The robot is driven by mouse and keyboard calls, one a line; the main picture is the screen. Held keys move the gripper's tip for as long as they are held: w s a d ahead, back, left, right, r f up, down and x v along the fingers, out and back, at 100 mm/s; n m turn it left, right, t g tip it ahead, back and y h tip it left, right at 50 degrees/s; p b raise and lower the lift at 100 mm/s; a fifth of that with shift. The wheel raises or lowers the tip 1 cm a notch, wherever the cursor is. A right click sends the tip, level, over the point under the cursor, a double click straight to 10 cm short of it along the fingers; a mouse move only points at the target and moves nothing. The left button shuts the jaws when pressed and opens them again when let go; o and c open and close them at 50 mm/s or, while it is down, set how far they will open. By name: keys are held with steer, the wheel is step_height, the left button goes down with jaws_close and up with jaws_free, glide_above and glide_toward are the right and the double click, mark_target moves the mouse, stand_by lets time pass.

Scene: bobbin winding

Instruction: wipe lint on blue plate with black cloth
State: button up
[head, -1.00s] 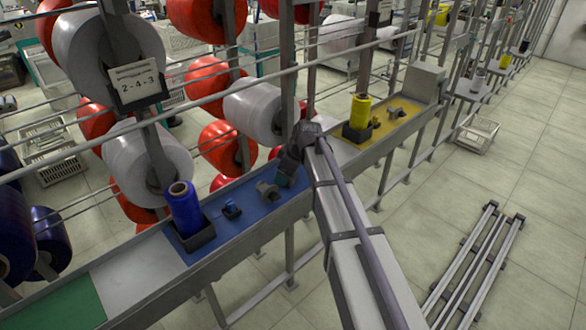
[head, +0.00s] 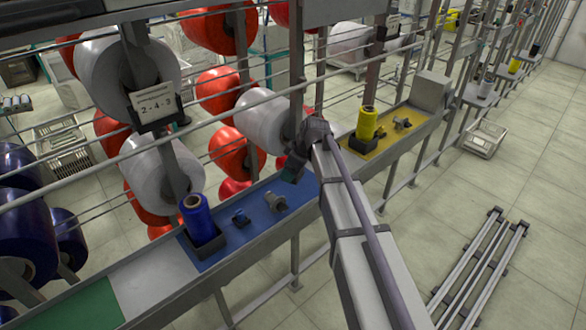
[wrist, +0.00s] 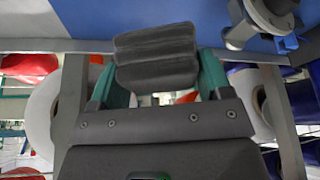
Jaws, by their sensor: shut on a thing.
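The blue plate (head: 257,226) is set in the long grey shelf in the head view, and its surface also shows at the top of the wrist view (wrist: 200,18). My gripper (head: 294,168) is over the plate's right end, near its back edge. In the wrist view, my gripper's (wrist: 155,78) teal fingers are shut on the dark, folded black cloth (wrist: 155,48). The cloth overlaps the plate's edge in that view; I cannot tell whether it touches the surface. I cannot make out any lint.
A blue bobbin (head: 197,212) stands in a dark holder at the plate's left end. A small blue part (head: 240,217) and a grey fitting (head: 276,201) sit on the plate. A yellow plate (head: 390,135) lies to the right. Rails and large spools stand behind the shelf.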

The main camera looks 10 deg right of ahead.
step_height(320, 180, up, 3)
steer(key=p, duration=0.3)
steer(key=shift+r, duration=0.1)
stand_by(0.3)
